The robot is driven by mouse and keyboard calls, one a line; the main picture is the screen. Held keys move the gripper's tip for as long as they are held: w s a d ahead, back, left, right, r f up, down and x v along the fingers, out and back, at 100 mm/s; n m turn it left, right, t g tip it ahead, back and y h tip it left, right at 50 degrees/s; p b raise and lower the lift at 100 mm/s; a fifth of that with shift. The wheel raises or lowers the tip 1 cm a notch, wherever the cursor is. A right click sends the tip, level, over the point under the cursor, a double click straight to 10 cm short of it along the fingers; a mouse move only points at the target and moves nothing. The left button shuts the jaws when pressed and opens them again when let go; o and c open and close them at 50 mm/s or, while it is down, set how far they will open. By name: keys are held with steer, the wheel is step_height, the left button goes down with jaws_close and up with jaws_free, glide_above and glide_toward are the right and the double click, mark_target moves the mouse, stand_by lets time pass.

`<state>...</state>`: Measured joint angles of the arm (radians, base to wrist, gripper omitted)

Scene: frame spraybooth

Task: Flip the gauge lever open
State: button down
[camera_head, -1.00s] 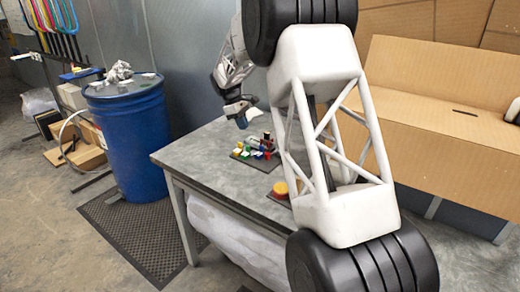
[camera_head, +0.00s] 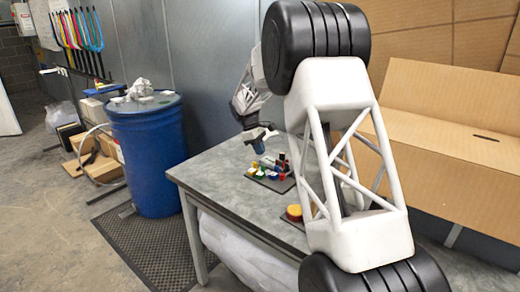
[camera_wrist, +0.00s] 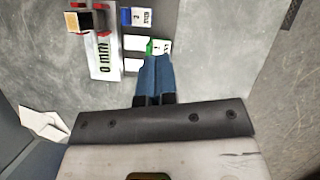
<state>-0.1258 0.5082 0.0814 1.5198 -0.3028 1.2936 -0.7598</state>
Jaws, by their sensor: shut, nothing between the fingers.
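The gauge (camera_wrist: 103,58) is a pale panel with a "0 mm" readout, at the upper left of the wrist view. A dark block with a tan face (camera_wrist: 86,21) and red parts beside it sits at its top; I cannot tell whether this is the lever. In the head view, the dark board (camera_head: 262,181) carries small coloured parts on the table. My gripper (camera_wrist: 155,58) has its blue fingers together and empty, just right of the gauge, over or beside a green-and-white tag (camera_wrist: 158,46). In the head view my gripper (camera_head: 261,148) hangs above the board's far left side; contact cannot be told.
A blue tag (camera_wrist: 128,16) marked 2 lies above the green one. A blue drum (camera_head: 148,150) stands left and a cardboard box (camera_head: 450,120) right. The table's left part is clear.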

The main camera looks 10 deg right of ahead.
steer(key=x, duration=0.7)
steer(key=shift+f, duration=0.35)
steer(key=shift+s+d, duration=0.6)
steer(key=shift+d, duration=0.3)
steer(key=shift+s+d, duration=0.55)
steer(key=shift+d, duration=0.3)
